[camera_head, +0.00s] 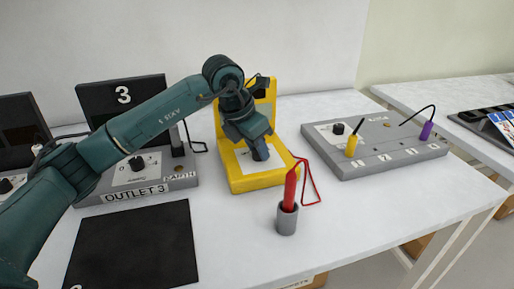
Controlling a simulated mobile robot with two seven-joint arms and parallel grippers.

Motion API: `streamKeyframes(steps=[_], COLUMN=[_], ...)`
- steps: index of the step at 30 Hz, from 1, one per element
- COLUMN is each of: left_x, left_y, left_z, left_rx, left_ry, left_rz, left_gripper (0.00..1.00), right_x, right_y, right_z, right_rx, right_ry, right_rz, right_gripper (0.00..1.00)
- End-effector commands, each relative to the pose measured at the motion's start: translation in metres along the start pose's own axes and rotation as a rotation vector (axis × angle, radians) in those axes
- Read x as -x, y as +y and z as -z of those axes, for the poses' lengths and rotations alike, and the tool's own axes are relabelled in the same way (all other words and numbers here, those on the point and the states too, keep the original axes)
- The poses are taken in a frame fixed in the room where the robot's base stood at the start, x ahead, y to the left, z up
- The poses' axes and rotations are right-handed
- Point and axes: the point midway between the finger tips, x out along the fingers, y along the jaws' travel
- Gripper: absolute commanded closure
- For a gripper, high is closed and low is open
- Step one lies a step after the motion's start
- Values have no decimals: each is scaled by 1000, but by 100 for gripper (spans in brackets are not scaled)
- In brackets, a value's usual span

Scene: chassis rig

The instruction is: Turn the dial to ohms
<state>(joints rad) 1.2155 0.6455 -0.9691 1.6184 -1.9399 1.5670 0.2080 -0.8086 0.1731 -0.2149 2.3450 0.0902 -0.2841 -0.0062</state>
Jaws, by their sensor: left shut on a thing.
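The yellow multimeter (270,181) stands on the white table in the middle of the head view, with its upright back part behind my arm. My left gripper (259,152) points down over the multimeter's face and is shut on the dark dial (261,154). The gripper hides most of the dial and its markings, so the setting cannot be read. My right gripper is not in view.
A red probe (290,190) stands in a grey holder (287,221), its red wire looping beside it. A grey box (375,146) with yellow and purple probes is at right. The outlet 3 box (130,193) and a black mat (135,243) are at left.

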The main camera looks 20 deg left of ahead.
Motion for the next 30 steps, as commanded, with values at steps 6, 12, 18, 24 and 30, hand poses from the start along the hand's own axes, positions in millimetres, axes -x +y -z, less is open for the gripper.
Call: streamKeyframes(steps=[6,12,18,24,30], left_x=[1,1,1,1,1], left_y=[2,3,4,4,5], left_z=[-1,-2,-3,-3,-4], left_rx=[-186,-361,-537,-709,-859], left_ry=[-2,-2,-2,-2,-2], left_rz=[77,151,223,294,356], left_gripper=[94,94,94,94,94], right_x=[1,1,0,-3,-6], right_y=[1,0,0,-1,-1], right_z=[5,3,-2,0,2], right_rx=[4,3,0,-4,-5], right_ry=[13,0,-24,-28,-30], right_rz=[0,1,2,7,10], right_gripper=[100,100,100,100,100])
